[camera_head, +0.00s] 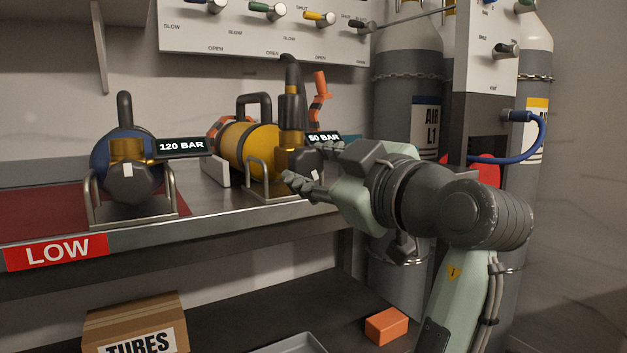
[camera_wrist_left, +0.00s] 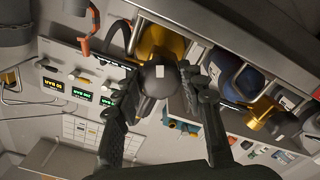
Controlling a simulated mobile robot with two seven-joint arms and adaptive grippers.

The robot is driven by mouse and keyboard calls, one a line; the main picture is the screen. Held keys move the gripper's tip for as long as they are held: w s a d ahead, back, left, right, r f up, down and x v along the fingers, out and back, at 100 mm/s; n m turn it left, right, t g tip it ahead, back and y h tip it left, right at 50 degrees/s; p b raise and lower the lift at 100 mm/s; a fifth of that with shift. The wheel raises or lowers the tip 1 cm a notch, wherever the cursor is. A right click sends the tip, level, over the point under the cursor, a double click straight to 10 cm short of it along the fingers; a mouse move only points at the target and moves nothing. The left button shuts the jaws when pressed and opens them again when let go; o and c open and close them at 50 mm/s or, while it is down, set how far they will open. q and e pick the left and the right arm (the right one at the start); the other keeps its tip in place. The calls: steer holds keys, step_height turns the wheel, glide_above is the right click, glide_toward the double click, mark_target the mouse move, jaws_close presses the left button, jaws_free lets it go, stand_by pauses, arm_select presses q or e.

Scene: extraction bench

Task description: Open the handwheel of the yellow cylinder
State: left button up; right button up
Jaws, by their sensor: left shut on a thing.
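The yellow cylinder (camera_head: 250,146) lies on its side in a metal cradle on the bench, its valve end towards me. Its dark handwheel (camera_head: 298,160), with a white mark, is at that end; the wrist view shows the handwheel (camera_wrist_left: 158,82) almost face on. My left gripper (camera_head: 312,166) reaches in from the right in the head view. Its fingers are on either side of the handwheel and shut on it, also in the wrist view (camera_wrist_left: 160,86). The label by this cylinder (camera_head: 323,138) reads 50 BAR. My right gripper is not in view.
A blue cylinder (camera_head: 104,167) with its own dark handwheel lies to the left, labelled 120 BAR. A valve panel (camera_head: 260,38) hangs above. Chained grey cylinders (camera_head: 407,120) stand at right. A cardboard box (camera_head: 115,315) and orange block (camera_head: 387,325) sit below.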

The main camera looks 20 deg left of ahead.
arm_select(q)
steer(key=n, duration=0.6)
steer(key=shift+r+n+b, duration=0.1)
steer(key=shift+n+b, duration=0.2)
steer(key=n, duration=0.6)
steer(key=shift+n, duration=0.4)
steer(key=o, duration=1.2)
steer(key=shift+c, duration=0.2)
steer(key=shift+r, duration=0.15)
